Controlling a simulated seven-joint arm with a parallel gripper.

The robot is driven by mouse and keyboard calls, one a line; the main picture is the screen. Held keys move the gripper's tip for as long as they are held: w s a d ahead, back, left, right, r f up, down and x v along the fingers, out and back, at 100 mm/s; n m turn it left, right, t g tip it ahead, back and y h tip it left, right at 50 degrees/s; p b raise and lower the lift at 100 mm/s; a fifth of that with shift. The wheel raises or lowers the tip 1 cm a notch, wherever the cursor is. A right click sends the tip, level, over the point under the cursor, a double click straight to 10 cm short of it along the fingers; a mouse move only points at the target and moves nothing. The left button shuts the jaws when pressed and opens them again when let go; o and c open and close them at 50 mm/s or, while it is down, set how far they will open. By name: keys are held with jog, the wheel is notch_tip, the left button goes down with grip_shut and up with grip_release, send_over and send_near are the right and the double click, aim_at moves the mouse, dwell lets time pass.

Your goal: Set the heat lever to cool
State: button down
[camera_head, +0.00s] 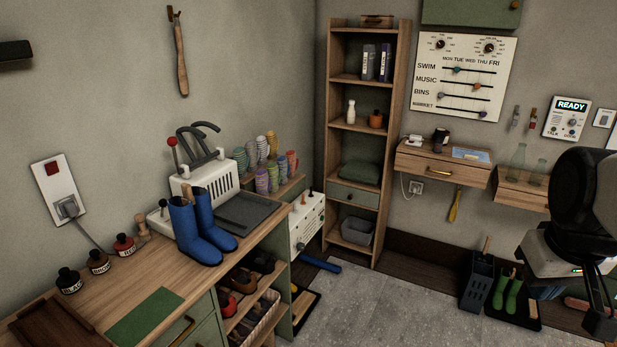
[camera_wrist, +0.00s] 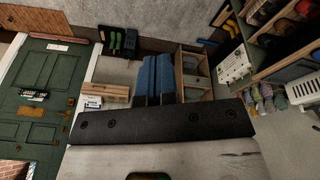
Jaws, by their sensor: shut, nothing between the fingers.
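A lever with a red ball knob (camera_head: 171,142) stands upright on the left side of a white vented machine (camera_head: 205,183) on the left bench. I cannot read any heat or cool marking there. A white control box (camera_head: 307,222) with small knobs and a peg on top is at the bench's far end; it also shows in the wrist view (camera_wrist: 234,66). I cannot tell which of these carries the heat lever. My gripper (camera_head: 603,326) is at the far right, well away from both. In the wrist view its blue fingers (camera_wrist: 157,58) are together and empty.
Blue boots (camera_head: 197,232) stand in front of the machine, beside a dark tray (camera_head: 243,212). Bottles (camera_head: 124,245) line the left bench. A tall shelf (camera_head: 337,100) stands in the corner. The grey floor (camera_head: 385,305) is open in the middle.

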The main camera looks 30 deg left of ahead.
jog(key=w+a+r+n, duration=0.2)
jog(key=w+a+n, duration=0.3)
jog(key=a, duration=0.5)
jog(key=w+a+r+n, duration=0.2)
jog(key=w+a, duration=0.6)
jog(key=a, duration=0.1)
jog(key=w+a+r+n, duration=0.2)
jog(key=w+a+n, duration=0.3)
jog(key=a, duration=0.5)
jog(key=w+a+f+n, duration=0.1)
jog(key=a+n, duration=0.1)
jog(key=a, duration=0.7)
jog(key=w+a+f+n+y, duration=0.1)
jog(key=a+n, duration=0.1)
jog(key=a, duration=0.6)
jog(key=w+a+f+n, duration=0.1)
jog(key=w+a+n, duration=0.1)
jog(key=a, duration=0.7)
jog(key=s+a+f+n, duration=0.3)
jog(key=s+a+f, duration=0.1)
jog(key=a, duration=0.8)
jog(key=s+a+f+n, duration=0.3)
jog(key=s+a, duration=0.3)
jog(key=a, duration=0.7)
jog(key=s+a+f+n+g+y, duration=0.1)
jog(key=s+a+f+n, duration=0.3)
jog(key=a, duration=0.9)
jog(key=shift+s+f, duration=0.4)
jog(key=shift+s, duration=0.3)
jog(key=shift+x, duration=4.95)
